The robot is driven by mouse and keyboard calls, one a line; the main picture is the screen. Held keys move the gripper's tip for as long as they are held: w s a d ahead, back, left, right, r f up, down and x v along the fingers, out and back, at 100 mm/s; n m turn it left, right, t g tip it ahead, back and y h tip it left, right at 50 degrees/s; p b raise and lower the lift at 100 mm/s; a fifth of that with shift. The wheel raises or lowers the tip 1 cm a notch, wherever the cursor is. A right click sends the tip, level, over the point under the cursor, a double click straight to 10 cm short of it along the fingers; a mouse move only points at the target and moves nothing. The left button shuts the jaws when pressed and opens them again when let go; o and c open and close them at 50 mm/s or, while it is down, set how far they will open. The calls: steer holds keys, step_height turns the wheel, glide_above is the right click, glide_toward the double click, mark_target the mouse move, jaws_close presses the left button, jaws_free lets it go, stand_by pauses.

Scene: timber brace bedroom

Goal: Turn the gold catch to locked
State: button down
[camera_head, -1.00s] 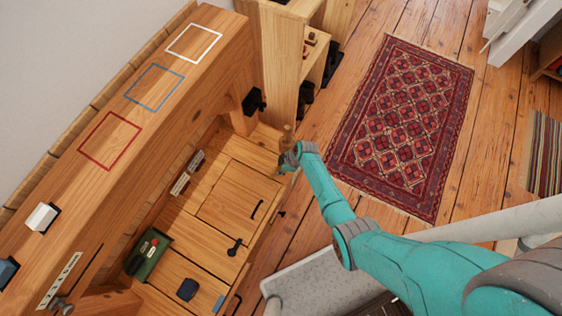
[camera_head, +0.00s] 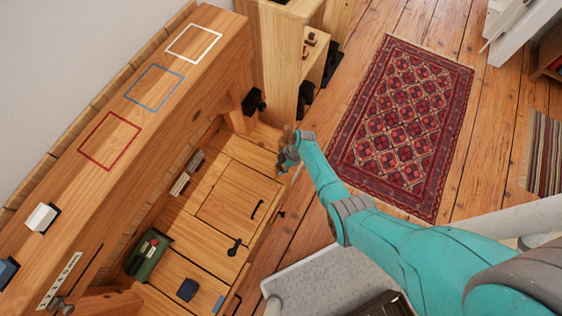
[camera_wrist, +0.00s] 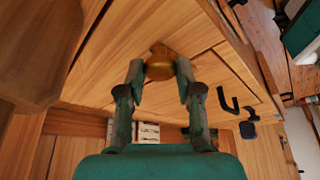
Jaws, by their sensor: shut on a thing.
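The gold catch (camera_wrist: 159,64) sits on a pale timber panel at the top middle of the wrist view. It is a small rounded brass-coloured piece. My gripper (camera_wrist: 160,72) has one finger on each side of it, and the fingertips are closed on it. In the head view my gripper (camera_head: 286,160) is at the right end of the timber unit, over its front part. The catch is hidden there by my gripper. I cannot tell from these views which way the catch points or where its locked mark is.
A brown wooden piece (camera_wrist: 38,50) fills the left of the wrist view. A patterned red rug (camera_head: 400,125) lies on open floor to the right.

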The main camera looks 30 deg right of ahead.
steer(key=c, duration=0.8)
jaws_free()
steer(key=shift+r, duration=0.1)
steer(key=v, duration=1.1)
steer(key=shift+d+r, duration=0.25)
steer(key=shift+r, duration=0.1)
